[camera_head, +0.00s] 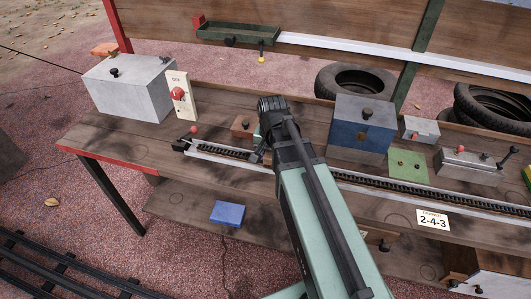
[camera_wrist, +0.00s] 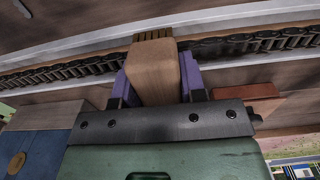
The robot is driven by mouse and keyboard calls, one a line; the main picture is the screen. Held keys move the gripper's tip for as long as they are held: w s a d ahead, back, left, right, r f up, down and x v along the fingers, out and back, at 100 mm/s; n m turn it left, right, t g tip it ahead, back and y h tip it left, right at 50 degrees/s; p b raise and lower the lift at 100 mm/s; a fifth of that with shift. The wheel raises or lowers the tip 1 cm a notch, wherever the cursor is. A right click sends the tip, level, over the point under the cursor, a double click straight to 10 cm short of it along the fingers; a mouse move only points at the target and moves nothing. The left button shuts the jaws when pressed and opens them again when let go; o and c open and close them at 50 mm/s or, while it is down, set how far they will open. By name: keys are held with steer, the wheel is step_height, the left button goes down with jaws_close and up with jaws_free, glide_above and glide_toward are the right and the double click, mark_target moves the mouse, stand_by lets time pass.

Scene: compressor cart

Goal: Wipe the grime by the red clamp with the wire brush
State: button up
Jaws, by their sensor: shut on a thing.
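My gripper (camera_wrist: 155,72) has purple fingers, shut on the sides of a wooden block with a brassy bristle end, the wire brush (camera_wrist: 153,58). The bristle end is beside the dark chain (camera_wrist: 55,72) that runs along the bench rail; I cannot tell if they touch. In the head view my arm's dark wrist hides most of my gripper and the brush. A lever with a red knob (camera_head: 193,129) stands at the rail's left end; I cannot tell whether it is the red clamp. No grime patch shows clearly apart from dark stains and shadows on the wood.
Behind the rail (camera_head: 370,191) are a blue box (camera_head: 361,128), a small brown block (camera_head: 242,126) and a green plate (camera_head: 408,163). A grey box (camera_head: 130,88) and a white panel with a red button (camera_head: 178,93) stand at left. A blue block (camera_head: 228,213) lies on the lower shelf.

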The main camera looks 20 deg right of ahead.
mark_target(236, 153)
steer(key=shift+s+d+f, duration=0.1)
steer(key=shift+s+d, duration=0.5)
steer(key=shift+d, duration=0.15)
steer(key=shift+s+d+f, duration=0.1)
steer(key=shift+s+d, duration=0.45)
steer(key=shift+d, duration=0.2)
steer(key=shift+c, duration=0.3)
steer(key=shift+r, duration=0.15)
steer(key=shift+w, duration=0.1)
steer(key=shift+w+a, duration=0.55)
steer(key=shift+a, duration=0.25)
steer(key=shift+w+a, duration=0.55)
steer(key=shift+a, duration=0.2)
steer(key=shift+c, duration=0.4)
steer(key=shift+w+a, duration=1.15)
steer(key=shift+a, duration=0.4)
steer(key=shift+w+a, duration=1.2)
steer(key=shift+a, duration=0.3)
steer(key=shift+w+a, duration=1.15)
steer(key=shift+a, duration=0.4)
step_height(236, 153, up, 6)
steer(key=p, duration=0.5)
steer(key=shift+p, duration=0.35)
